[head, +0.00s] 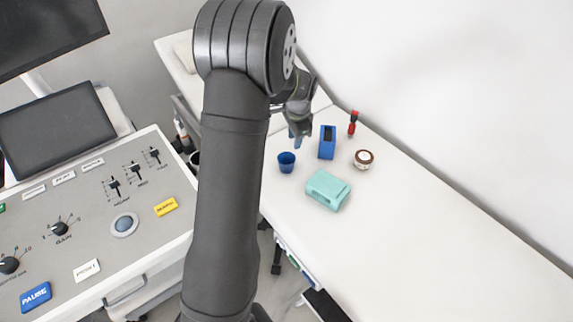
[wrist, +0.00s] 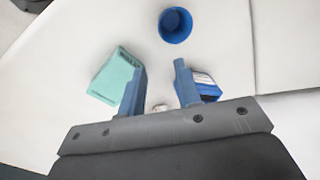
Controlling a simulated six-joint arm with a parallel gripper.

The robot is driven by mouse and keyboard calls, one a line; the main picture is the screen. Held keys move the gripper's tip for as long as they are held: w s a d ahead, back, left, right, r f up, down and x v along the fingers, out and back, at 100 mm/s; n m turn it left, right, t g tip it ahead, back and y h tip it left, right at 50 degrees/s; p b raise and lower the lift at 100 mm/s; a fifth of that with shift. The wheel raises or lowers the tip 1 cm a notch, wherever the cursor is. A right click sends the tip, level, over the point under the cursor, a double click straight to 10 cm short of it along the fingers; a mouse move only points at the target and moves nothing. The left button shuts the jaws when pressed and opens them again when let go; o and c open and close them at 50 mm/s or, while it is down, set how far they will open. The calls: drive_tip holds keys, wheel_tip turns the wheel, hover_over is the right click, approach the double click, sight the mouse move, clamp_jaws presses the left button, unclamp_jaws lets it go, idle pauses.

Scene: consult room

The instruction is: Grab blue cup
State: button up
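The blue cup (head: 286,162) stands upright on the white table, left of the other small objects in the head view. In the wrist view the cup (wrist: 175,25) shows at the top centre with its open mouth visible. My gripper (head: 298,138) is above the table close to the cup in the head view, behind it and slightly right. In the wrist view my gripper (wrist: 158,82) has its two blue fingers spread apart with nothing held between them. The cup lies beyond the fingertips, apart from them.
A teal box (head: 327,190), a blue box (head: 327,142), a brown-and-white round object (head: 364,159) and a red-and-black item (head: 353,122) stand near the cup. The table (head: 430,230) is clear at the front right. A control console (head: 100,205) stands at left.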

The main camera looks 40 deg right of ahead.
approach(289, 167)
drive_tip(key=f, duration=0.3)
drive_tip(key=d+f, duration=0.1)
drive_tip(key=f, duration=0.1)
drive_tip(key=shift+w+f, duration=0.15)
drive_tip(key=shift+w, duration=0.2)
drive_tip(key=shift+w+a+f, duration=0.1)
drive_tip(key=shift+w+f, duration=0.1)
drive_tip(key=shift+f, duration=0.7)
drive_tip(key=shift+w+a+f, duration=0.1)
drive_tip(key=shift+w+f, duration=0.1)
drive_tip(key=shift+f, duration=0.65)
drive_tip(key=shift+w+f, duration=0.25)
drive_tip(key=shift+f, duration=0.65)
clamp_jaws()
